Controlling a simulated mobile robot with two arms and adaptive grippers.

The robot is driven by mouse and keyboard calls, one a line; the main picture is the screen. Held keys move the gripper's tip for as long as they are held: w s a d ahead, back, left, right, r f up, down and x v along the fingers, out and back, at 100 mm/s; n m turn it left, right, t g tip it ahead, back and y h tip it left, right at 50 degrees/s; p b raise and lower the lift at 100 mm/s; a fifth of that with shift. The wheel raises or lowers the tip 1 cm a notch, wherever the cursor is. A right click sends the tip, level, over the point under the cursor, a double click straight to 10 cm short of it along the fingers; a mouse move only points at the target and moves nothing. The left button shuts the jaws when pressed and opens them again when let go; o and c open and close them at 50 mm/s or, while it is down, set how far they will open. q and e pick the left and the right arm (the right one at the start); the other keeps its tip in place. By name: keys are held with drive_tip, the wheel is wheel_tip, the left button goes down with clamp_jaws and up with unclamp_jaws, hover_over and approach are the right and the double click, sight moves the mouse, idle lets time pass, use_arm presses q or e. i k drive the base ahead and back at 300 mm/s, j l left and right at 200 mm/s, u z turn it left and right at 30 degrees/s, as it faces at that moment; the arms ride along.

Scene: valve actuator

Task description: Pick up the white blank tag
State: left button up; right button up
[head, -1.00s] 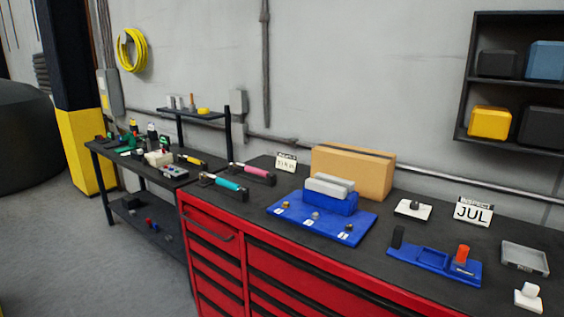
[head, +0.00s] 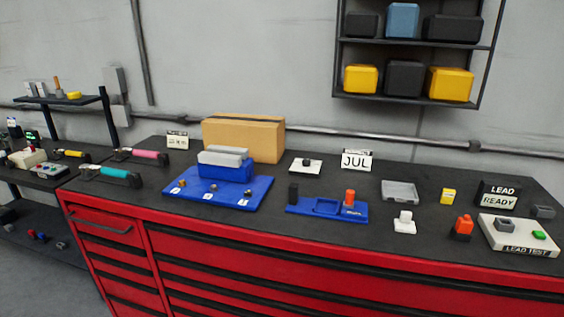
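I cannot tell for sure which thing is the white blank tag. Pale slabs (head: 222,157) stand in a blue holder (head: 226,172) on the blue board (head: 240,200), which bears several small knobs and small white labels. A small white piece with an upright block (head: 405,222) sits near the bench's front edge. A white square plate (head: 297,167) with a dark part on it lies farther back. Neither of my grippers is in view.
A cardboard box (head: 243,136) stands behind the blue holder. A blue fixture (head: 328,209), a "JUL" sign (head: 357,160), a clear grey tray (head: 400,192) and a white "LEAD TEST" board (head: 520,240) share the black-topped red bench. A shelf (head: 410,99) hangs above.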

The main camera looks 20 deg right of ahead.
sight(404, 224)
drive_tip(key=z, duration=1.55)
